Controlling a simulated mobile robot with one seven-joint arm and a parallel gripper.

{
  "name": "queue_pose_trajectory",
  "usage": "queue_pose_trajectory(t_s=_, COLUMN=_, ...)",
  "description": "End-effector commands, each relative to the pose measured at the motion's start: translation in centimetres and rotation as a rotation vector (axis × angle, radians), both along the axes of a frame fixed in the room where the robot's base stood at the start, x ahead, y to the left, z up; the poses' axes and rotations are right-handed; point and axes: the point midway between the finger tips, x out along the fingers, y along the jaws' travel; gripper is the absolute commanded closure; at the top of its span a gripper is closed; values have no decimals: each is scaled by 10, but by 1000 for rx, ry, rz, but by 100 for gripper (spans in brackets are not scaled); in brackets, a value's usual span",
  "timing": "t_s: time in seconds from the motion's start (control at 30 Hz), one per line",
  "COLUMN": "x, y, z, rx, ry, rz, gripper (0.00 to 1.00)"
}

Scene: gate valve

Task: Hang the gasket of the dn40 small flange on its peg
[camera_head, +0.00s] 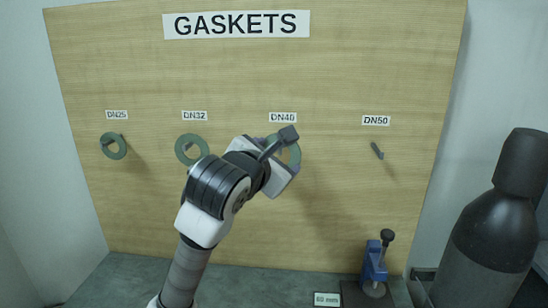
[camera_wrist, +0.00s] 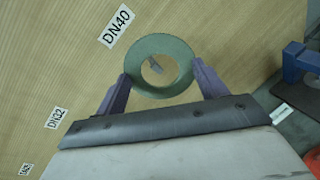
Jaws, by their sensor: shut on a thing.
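A green ring gasket (camera_wrist: 181,59) is between the two purple fingers of my gripper (camera_wrist: 160,74), gripped at its outer edge. In the head view the gasket (camera_head: 295,154) shows partly behind my gripper, just under the DN40 label (camera_head: 283,117). The wrist view shows a grey peg (camera_wrist: 156,65) through the gasket's hole, near its middle. I cannot tell whether the gasket is around the peg or still in front of it. In the head view my gripper and wrist hide the DN40 peg.
A wooden board headed GASKETS carries the pegs. Green gaskets hang under DN25 (camera_head: 113,145) and DN32 (camera_head: 191,149). The DN50 peg (camera_head: 377,151) is bare. A blue tool with a black knob (camera_head: 374,262) stands below right, and a dark cylinder (camera_head: 493,235) stands farther right.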

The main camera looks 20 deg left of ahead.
Motion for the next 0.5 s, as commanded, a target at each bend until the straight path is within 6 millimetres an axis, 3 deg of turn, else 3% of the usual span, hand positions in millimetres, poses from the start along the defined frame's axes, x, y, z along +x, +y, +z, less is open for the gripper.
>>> queue_pose_trajectory(t_s=0.5, x=21, y=6, z=-10, rx=1, ry=-1, rz=-1, gripper=50)
